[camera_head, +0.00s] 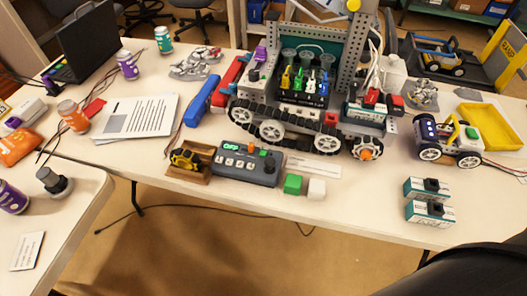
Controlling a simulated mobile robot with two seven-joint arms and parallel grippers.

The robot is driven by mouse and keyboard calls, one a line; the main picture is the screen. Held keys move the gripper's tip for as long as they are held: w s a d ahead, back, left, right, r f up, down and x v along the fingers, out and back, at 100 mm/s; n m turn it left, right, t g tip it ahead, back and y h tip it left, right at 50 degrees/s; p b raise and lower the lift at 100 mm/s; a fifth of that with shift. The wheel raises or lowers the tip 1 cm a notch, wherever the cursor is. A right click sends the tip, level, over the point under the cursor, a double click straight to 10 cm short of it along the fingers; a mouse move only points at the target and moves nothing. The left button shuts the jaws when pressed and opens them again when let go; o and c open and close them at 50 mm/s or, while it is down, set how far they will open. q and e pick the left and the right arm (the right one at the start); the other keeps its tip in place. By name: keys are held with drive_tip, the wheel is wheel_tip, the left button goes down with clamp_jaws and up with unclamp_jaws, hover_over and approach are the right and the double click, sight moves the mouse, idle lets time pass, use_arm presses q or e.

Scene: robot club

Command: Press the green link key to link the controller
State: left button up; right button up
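A dark grey-blue controller (246,177) lies near the front edge of the main table, in the middle of the head view. It has a small lit green display (231,147), a row of pale keys and a small orange part (265,153). The lettering is too small to read surely. A green cube (292,184) stands just right of the controller, with a white cube (316,189) beside it. Neither gripper is in view; nothing is seen touching the controller.
A large tracked robot (270,131) stands behind the controller. A brown tray (188,176) with a yellow item sits directly left. Two boxes (429,213), a small wheeled car (447,141) and a yellow bin (489,126) are at right.

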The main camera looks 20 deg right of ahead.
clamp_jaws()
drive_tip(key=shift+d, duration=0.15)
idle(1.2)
